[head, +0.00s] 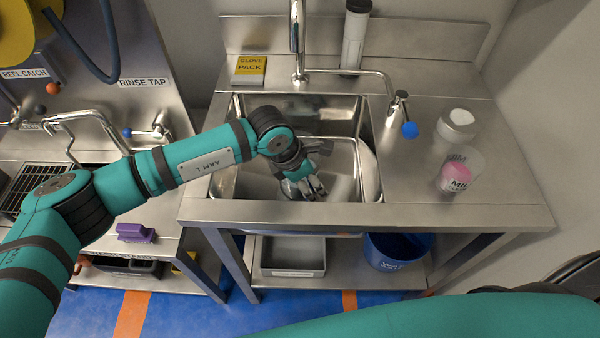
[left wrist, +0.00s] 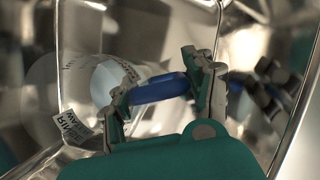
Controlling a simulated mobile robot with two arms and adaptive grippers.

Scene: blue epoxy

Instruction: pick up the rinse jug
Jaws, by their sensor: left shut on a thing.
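The rinse jug (left wrist: 50,90) shows in the left wrist view as a clear, rounded vessel with printed marks, a white label and a blue handle (left wrist: 158,89). It is inside the steel sink basin. My left gripper (left wrist: 160,98) has its fingers on either side of the blue handle and is shut on it. In the head view my left gripper (head: 305,187) reaches down into the sink, and the jug is hard to make out beside and under it. My right gripper is out of view; only a teal arm link shows at the bottom edge.
The sink (head: 228,187) has steel walls close around the gripper. A tap (head: 297,40) stands behind it, with a side spout over the basin's right. A clear jar with pink contents (head: 456,178) and a white-lidded tub (head: 458,124) stand right. A yellow pack (head: 250,68) lies at the back.

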